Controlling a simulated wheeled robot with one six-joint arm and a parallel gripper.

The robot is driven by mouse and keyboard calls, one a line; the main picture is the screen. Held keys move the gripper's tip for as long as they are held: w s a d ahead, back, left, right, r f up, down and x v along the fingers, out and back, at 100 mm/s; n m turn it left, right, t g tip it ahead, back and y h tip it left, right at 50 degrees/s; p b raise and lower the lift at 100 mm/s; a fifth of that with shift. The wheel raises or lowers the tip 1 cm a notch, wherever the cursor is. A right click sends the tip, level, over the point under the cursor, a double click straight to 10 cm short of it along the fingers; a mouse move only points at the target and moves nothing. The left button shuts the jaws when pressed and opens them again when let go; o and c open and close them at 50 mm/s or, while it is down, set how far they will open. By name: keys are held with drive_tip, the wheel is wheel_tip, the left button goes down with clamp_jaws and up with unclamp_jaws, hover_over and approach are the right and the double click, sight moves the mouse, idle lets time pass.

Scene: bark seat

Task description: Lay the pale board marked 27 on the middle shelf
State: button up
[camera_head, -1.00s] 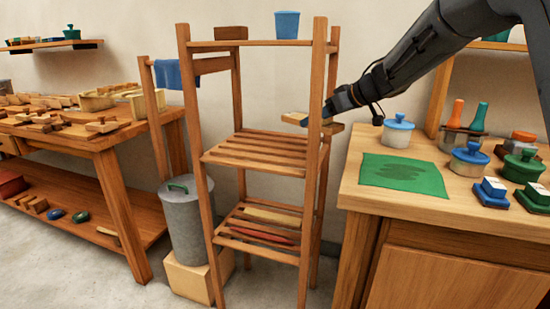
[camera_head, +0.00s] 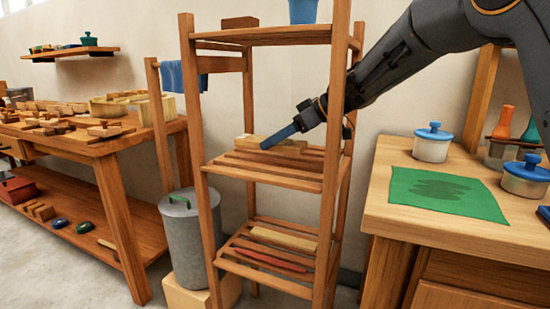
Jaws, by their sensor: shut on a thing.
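The pale board (camera_head: 248,139) is at the slatted middle shelf (camera_head: 230,172) of the wooden rack. It lies over the rear part of the slats, close above or touching them; I cannot tell which. Its number is not readable. My gripper (camera_head: 270,143), with blue fingers, is shut on the board and reaches in from the right, behind the rack's front right post (camera_head: 336,110).
The lower shelf (camera_head: 240,264) holds a pale board (camera_head: 283,239) and a red piece (camera_head: 270,260). A counter (camera_head: 420,212) with a green mat (camera_head: 446,194) stands at right. The front slats of the middle shelf are bare.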

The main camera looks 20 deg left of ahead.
sight(277, 164)
drive_tip(key=shift+f+b, duration=0.6)
drive_tip(key=shift+f, duration=1.65)
drive_tip(key=o, duration=1.3)
drive_tip(key=shift+f, duration=0.15)
drive_tip(key=shift+d+r, duration=0.1)
drive_tip(key=shift+r, duration=0.15)
drive_tip(key=p+v, duration=0.2)
drive_tip(key=v, duration=0.9)
drive_tip(key=shift+d+r, duration=0.25)
